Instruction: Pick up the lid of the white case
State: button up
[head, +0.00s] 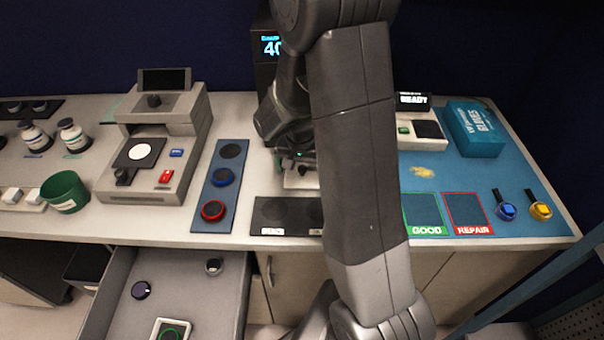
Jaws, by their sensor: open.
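My gripper (300,168) is open and points down over the bench near its middle, partly hidden by my own arm. A small pale object (300,182) shows just under the fingertips; I cannot tell if it is the white case or its lid, or if the fingers touch it. In the open drawer (120,325) at the lower left, a white square case (158,326) with a dark inside and a green ring is cut by the picture's bottom edge. A dark round piece (140,290) with a purple rim and a small dark-topped piece (214,266) lie loose in the drawer.
A blue strip (221,185) with round pieces and a grey machine (155,150) stand left of my gripper. A dark two-place tray (270,217) lies in front. The blue mat (470,185) at right holds GOOD and REPAIR squares and a teal glove box (474,130).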

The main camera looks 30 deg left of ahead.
jog(key=c, duration=0.7)
